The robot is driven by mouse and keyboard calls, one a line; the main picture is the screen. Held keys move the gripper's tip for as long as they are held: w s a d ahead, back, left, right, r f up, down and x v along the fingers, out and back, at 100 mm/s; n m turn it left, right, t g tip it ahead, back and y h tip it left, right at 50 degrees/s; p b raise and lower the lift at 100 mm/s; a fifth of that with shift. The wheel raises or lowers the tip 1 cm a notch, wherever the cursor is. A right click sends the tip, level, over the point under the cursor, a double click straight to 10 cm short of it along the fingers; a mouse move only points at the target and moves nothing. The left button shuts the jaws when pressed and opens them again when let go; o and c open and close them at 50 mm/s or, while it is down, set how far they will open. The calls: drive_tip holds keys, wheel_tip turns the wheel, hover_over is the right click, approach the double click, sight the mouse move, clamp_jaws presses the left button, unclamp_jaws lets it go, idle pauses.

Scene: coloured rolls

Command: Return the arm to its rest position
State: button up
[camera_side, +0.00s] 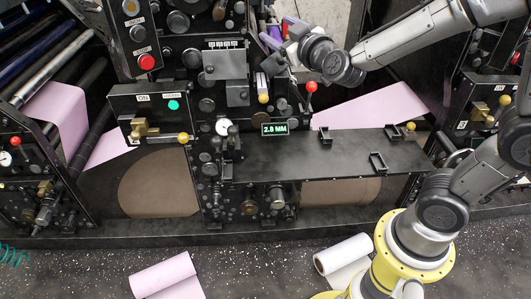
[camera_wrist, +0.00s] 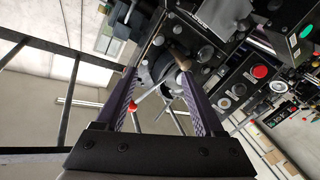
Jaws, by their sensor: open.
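My gripper (camera_side: 277,34) is raised in front of the upper part of the dark machine (camera_side: 245,140) in the side view. Its purple fingers are apart and point left. In the wrist view the two fingers of my gripper (camera_wrist: 158,75) stand spread, with machine parts seen between and beyond them. I see nothing held between the fingers. My arm reaches up from its yellow base at the lower right and bends back left to the gripper.
A red-knobbed lever (camera_side: 311,87) and a yellow knob (camera_side: 263,98) stand below my gripper. A black shelf (camera_side: 300,160) juts out lower down. A pink roll (camera_side: 165,275) and a white roll (camera_side: 343,255) lie on the speckled floor (camera_side: 255,270), near my base.

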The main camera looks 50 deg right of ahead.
drive_tip(key=s+a+r+n+g+y, duration=0.2)
drive_tip(key=s+a+y, duration=0.5)
drive_tip(key=s, duration=0.5)
drive_tip(key=s+f+m+g, duration=0.2)
drive_tip(key=s+f+g, duration=0.7)
drive_tip(key=s+f, duration=0.3)
drive_tip(key=s+d, duration=0.1)
drive_tip(key=s, duration=0.2)
drive_tip(key=shift+s+f+m, duration=0.3)
drive_tip(key=shift+s+m, duration=0.05)
drive_tip(key=shift+m, duration=0.05)
